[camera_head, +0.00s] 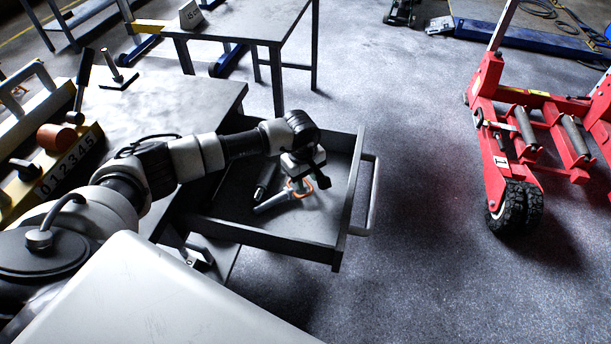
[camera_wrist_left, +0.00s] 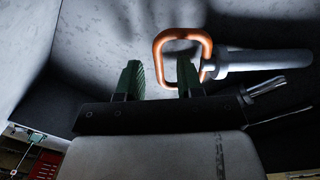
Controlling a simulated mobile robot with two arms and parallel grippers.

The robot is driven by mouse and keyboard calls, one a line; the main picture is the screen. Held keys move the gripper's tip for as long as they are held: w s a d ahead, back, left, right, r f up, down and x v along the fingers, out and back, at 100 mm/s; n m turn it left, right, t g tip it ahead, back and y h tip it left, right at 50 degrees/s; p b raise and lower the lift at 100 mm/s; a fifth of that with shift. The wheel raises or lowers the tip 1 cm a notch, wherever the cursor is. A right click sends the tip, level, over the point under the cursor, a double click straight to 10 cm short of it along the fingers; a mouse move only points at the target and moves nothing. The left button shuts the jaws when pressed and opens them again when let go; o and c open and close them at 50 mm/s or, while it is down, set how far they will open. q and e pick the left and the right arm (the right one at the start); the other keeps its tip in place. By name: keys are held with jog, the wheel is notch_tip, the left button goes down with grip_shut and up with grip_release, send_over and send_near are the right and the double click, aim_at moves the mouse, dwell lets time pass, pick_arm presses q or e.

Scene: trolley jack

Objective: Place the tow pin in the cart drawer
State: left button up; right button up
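The tow pin is a grey metal shank (camera_head: 272,201) with an orange ring handle (camera_head: 300,188). It shows over the floor of the open cart drawer (camera_head: 285,243), and appears to lie in it. My left gripper (camera_head: 306,178) is low over the drawer, right at the ring. In the left wrist view, my left gripper (camera_wrist_left: 159,80) has its green fingers spread apart. The ring (camera_wrist_left: 157,55) shows just beyond them, partly behind one finger, and the shank (camera_wrist_left: 265,61) points right. Whether a finger touches the ring is unclear. My right gripper is in neither view.
A dark slim object (camera_head: 265,180) lies in the drawer beside the pin. The drawer has a pale handle (camera_head: 374,195) on its right end. A red wheeled jack (camera_head: 500,165) stands right; the floor between is clear.

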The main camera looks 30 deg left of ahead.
pick_arm(q)
jog(key=shift+r, duration=0.1)
notch_tip(320, 180, up, 12)
jog(key=shift+s+a+b, duration=0.25)
jog(key=shift+s+b, duration=0.15)
jog(key=shift+b, duration=0.05)
